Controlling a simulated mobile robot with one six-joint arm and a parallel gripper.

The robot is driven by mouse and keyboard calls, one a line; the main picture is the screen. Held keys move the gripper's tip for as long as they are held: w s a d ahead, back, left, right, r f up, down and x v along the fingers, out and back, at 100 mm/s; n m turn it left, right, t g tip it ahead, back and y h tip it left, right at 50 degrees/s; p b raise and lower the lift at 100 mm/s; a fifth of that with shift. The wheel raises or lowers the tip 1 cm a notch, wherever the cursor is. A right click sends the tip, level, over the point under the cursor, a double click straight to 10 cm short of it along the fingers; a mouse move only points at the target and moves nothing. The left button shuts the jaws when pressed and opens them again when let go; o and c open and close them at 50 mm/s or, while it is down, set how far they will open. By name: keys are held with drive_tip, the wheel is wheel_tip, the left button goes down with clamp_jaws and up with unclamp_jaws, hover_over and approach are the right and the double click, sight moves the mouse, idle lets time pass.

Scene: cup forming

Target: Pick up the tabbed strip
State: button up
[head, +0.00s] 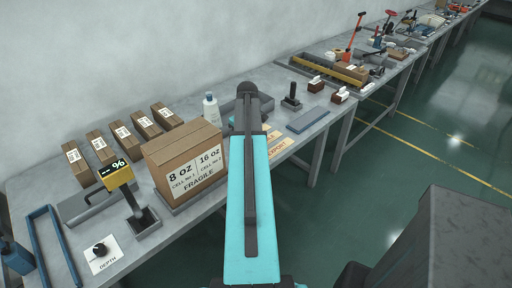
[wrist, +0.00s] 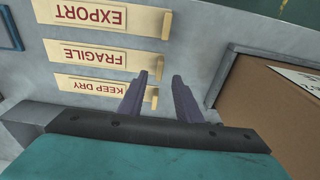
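Three cream strips with a small raised tab at one end lie side by side in the wrist view: EXPORT (wrist: 105,17), FRAGILE (wrist: 95,55) and KEEP DRY (wrist: 88,86). Their lettering is upside down there. My gripper (wrist: 159,76) is open, its two purple-grey fingers pointing at the strips. The KEEP DRY strip's tab (wrist: 152,97) shows between the fingers, with no visible grip on it; the height gap cannot be told. In the head view the EXPORT strip (head: 278,149) shows right of my arm; the arm hides my fingers and the KEEP DRY strip.
A large cardboard box (head: 185,155) stands left of my arm, and shows close right of my fingers in the wrist view (wrist: 265,110). A white bottle (head: 211,109) stands behind it. A flat blue-grey plate (head: 308,119) lies right of the strips. Bare table (wrist: 200,30) lies beyond the tabs.

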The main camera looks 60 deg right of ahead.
drive_tip(key=shift+w+d+f+p, duration=0.15)
drive_tip(key=shift+f+p, duration=0.6)
drive_tip(key=shift+f, duration=1.45)
clamp_jaws()
